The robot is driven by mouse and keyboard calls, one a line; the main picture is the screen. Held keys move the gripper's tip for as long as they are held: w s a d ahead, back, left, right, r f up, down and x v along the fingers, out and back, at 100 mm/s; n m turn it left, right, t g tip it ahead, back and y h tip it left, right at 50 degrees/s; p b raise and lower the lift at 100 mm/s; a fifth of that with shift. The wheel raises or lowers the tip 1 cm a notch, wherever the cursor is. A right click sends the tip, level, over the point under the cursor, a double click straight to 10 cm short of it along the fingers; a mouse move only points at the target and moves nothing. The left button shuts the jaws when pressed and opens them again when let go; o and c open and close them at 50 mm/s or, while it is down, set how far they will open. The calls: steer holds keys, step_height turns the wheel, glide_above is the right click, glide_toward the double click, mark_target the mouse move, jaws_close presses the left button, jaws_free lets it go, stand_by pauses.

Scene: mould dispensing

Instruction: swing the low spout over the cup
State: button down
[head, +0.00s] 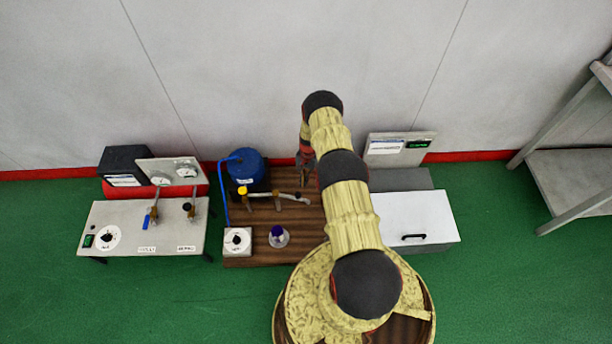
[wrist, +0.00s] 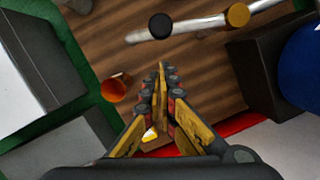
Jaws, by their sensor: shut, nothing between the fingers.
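The low spout is a pale metal pipe (head: 292,197) that runs right from below a yellow knob (head: 242,190). In the wrist view the spout (wrist: 190,27) crosses the top, with a black knob and a yellow knob on it. An orange cup (wrist: 116,87) stands near the board's edge, away from the spout's free end. In the head view my arm hides it. My gripper (wrist: 161,66) is shut and empty, pointing at the board, apart from the spout.
The wooden board (head: 272,210) also bears a blue tank (head: 247,168) and a white dial box (head: 237,241). A white box with a handle (head: 415,215) stands right of the board. A valve panel (head: 130,228) stands left. The wall is close behind.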

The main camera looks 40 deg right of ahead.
steer(key=shift+s+a, duration=0.3)
steer(key=shift+a, duration=0.2)
steer(key=shift+s+a, duration=0.25)
steer(key=shift+a, duration=0.2)
steer(key=shift+s+a+m, duration=0.2)
steer(key=shift+s+m, duration=0.15)
steer(key=shift+m, duration=0.45)
